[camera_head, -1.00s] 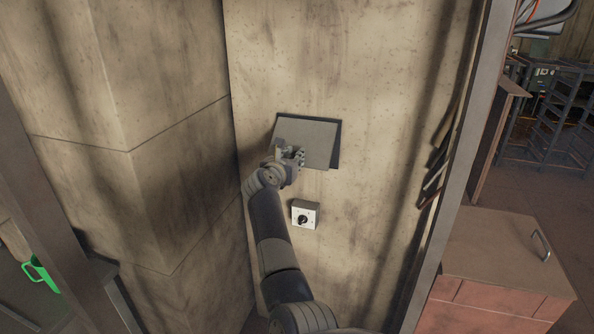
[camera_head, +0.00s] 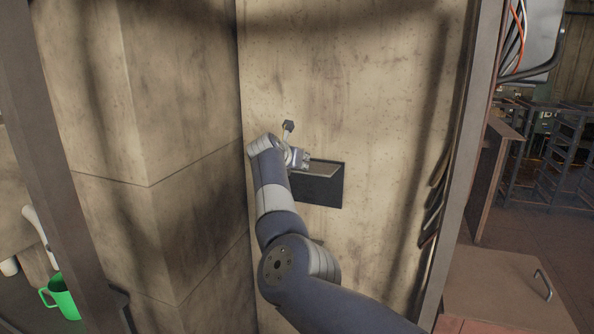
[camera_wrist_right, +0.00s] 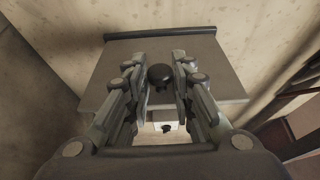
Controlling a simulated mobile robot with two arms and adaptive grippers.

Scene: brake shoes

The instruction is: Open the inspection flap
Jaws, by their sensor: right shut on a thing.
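The inspection flap (camera_head: 322,168) is a grey panel on the concrete wall. It is swung up on its upper edge and stands out from the wall, with a dark opening (camera_head: 320,190) showing below it. In the right wrist view the flap (camera_wrist_right: 215,75) fills the middle, with a dark hinge bar along its top and a round black knob (camera_wrist_right: 160,74) on its face. My right gripper (camera_head: 301,158) is at the flap's left part. In the wrist view its fingers (camera_wrist_right: 162,82) are closed around the knob. My left gripper is not in view.
A small switch box (camera_wrist_right: 162,127) is on the wall below the flap; my arm mostly hides it in the head view. A concrete corner (camera_head: 150,185) stands close on the left. A metal post (camera_head: 455,180) borders the wall on the right. A green mug (camera_head: 63,298) is at lower left.

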